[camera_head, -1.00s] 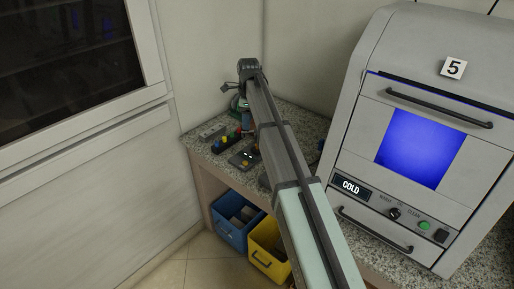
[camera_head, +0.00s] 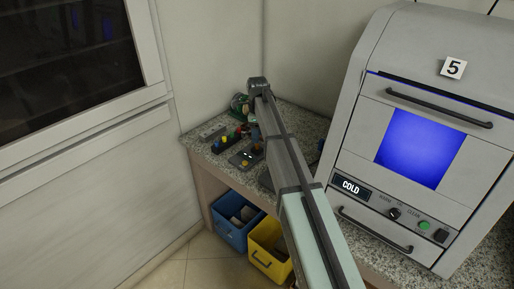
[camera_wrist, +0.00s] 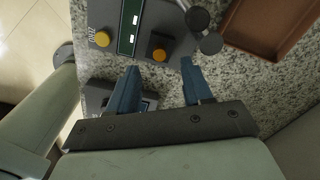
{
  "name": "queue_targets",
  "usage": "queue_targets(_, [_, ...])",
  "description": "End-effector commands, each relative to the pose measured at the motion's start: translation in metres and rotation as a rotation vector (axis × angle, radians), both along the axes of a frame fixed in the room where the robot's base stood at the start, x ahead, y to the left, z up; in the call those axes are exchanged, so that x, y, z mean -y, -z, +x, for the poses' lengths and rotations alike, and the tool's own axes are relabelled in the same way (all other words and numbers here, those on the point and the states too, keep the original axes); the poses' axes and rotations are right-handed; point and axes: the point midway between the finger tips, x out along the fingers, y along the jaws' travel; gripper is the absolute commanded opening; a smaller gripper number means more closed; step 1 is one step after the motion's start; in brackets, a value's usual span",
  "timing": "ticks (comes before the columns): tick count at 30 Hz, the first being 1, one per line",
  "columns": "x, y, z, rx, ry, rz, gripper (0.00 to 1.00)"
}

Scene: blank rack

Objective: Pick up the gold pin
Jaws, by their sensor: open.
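Two gold-coloured round pieces show in the wrist view: one (camera_wrist: 102,39) at the left of a grey device (camera_wrist: 182,46), and one (camera_wrist: 159,54) on a dark square base at its right. I cannot tell which is the gold pin. In the head view, small gold spots (camera_head: 245,163) show on the same device (camera_head: 240,158), too small to make out. My gripper (camera_wrist: 160,78) is open, with its two blue fingers apart and nothing between them. The right-hand gold piece lies just beyond the gap between the fingertips. In the head view my arm hides part of the counter.
Dark round knobs (camera_wrist: 198,19) and a brown tray (camera_wrist: 272,27) lie close to my right finger. A row of coloured pieces (camera_head: 226,140) stands left on the granite counter. An oven-like unit (camera_head: 428,130) stands right; a blue bin (camera_head: 231,237) and yellow bin (camera_head: 263,262) sit below.

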Motion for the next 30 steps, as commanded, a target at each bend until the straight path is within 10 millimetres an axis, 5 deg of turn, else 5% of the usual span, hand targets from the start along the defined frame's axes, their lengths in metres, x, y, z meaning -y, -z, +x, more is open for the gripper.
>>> queue_targets(12, [0.000, 0.045, -0.001, -0.002, 0.000, 0.000, 0.50])
queue_targets(21, [0.000, 0.051, 0.000, 0.000, 0.000, 0.000, 0.50])
queue_targets(30, [-0.001, 0.051, 0.000, 0.000, 0.000, 0.000, 0.21])
